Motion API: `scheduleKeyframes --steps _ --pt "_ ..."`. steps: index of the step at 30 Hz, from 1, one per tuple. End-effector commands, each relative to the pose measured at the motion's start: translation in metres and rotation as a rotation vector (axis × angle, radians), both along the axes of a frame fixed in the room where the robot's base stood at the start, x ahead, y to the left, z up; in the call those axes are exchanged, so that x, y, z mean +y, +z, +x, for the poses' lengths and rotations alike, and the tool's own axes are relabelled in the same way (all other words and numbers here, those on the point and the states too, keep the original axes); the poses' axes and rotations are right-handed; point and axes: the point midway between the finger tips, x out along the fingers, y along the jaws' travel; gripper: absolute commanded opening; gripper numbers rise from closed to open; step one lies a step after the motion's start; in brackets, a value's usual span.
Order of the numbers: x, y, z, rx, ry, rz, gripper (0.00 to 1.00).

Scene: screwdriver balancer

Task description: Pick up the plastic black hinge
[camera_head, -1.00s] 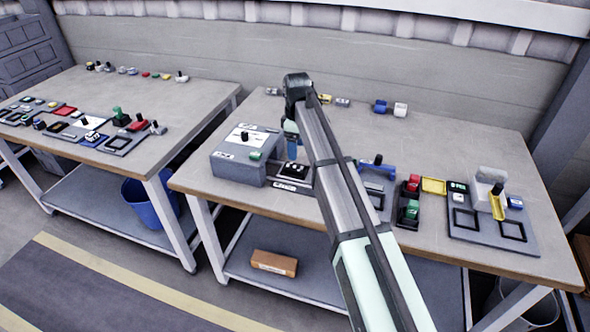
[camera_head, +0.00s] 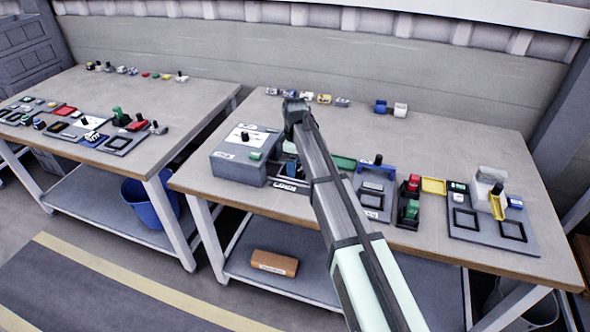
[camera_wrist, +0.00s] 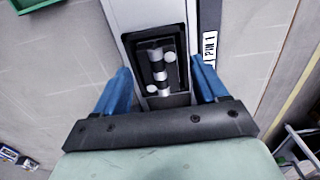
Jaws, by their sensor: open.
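The black hinge (camera_wrist: 158,68) lies in a dark recess of a grey fixture (camera_wrist: 122,14) in the wrist view. It shows light cylindrical bands along its middle and pale round spots at its sides. My gripper (camera_wrist: 161,78) is open, with one blue finger on each side of the hinge. I cannot tell whether the fingers touch it. In the head view my gripper (camera_head: 290,170) is low over the fixture, beside the grey box, and my arm and gripper mostly hide the hinge.
A grey box (camera_head: 235,165) with a white top plate stands just left of my gripper. A blue-bridged fixture (camera_head: 376,168), a green-and-red part holder (camera_head: 410,200) and a yellow tray (camera_head: 433,186) lie to the right. The table behind is mostly clear.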

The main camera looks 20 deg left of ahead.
Motion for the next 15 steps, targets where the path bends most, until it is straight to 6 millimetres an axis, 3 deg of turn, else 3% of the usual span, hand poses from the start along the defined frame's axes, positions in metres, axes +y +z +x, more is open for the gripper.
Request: scheduleKeyframes --steps 3,15 --pt "0.0001 0.0004 0.0001 0.000 0.000 0.000 0.72" --pt "0.0000 0.0007 0.0001 0.000 0.000 0.000 0.34"
